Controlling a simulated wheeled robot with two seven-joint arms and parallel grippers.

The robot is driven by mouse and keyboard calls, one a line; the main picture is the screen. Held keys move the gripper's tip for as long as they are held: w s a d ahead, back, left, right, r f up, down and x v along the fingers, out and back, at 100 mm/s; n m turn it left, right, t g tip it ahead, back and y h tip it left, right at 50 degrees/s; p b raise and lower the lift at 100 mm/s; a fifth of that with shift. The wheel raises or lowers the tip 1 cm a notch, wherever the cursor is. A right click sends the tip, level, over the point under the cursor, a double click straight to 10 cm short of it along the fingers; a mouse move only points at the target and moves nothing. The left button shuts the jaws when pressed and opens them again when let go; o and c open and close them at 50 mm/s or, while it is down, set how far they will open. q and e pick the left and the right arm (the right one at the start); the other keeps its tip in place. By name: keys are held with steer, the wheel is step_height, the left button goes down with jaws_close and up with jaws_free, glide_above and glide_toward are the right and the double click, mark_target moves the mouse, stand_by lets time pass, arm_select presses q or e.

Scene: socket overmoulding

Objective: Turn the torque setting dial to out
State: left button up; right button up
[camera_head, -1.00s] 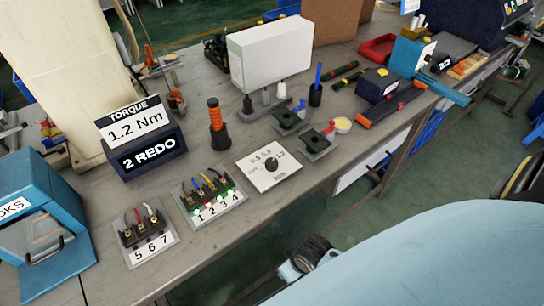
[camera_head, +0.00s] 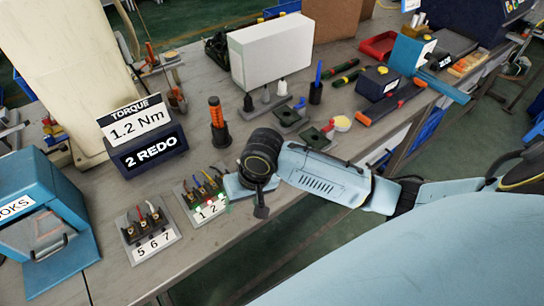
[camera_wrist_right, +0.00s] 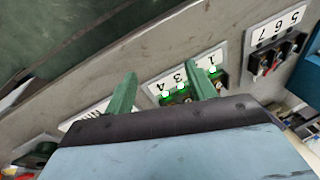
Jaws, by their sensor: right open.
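The white plate with the torque setting dial is covered by my right arm in the head view. In the right wrist view a white lettered plate (camera_wrist_right: 84,117), likely the dial's, shows partly behind one finger; the dial knob itself is hidden. My right gripper (camera_wrist_right: 163,92) is open, its two green fingers apart with nothing between them. In the head view the right gripper (camera_head: 238,188) is over the bench, beside the block marked 1 2 (camera_head: 209,211), whose right part it covers. The torque sign (camera_head: 135,121) reads 1.2 Nm, above a 2 REDO sign. My left gripper is out of view.
The block marked 5 6 7 (camera_head: 153,245) stands left of the numbered block, which shows green lights in the wrist view (camera_wrist_right: 182,78). An orange-handled driver (camera_head: 217,120) stands behind. Black-topped grey fixtures (camera_head: 315,137) lie to the right. The front edge of the bench is close.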

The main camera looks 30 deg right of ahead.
steer(key=w+d+r+m+g+h, duration=0.1)
steer(key=w+d+r+m, duration=0.4)
steer(key=d, duration=0.2)
steer(key=w+d+r+m+g+h, duration=0.1)
steer(key=w+d+r+m, duration=0.35)
steer(key=d+r, duration=0.2)
steer(key=shift+n, duration=0.25)
steer(key=f, duration=0.2)
steer(key=f+b, duration=0.1)
steer(key=f, duration=0.4)
steer(key=shift+d, duration=0.3)
step_height(320, 180, down, 6)
steer(key=shift+r+b, duration=0.1)
steer(key=shift+b, duration=0.75)
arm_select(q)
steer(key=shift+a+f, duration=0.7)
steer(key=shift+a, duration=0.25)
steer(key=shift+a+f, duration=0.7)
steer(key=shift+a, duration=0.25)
arm_select(e)
steer(key=shift+f, duration=0.6)
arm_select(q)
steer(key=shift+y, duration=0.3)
arm_select(e)
steer(key=shift+c, duration=0.5)
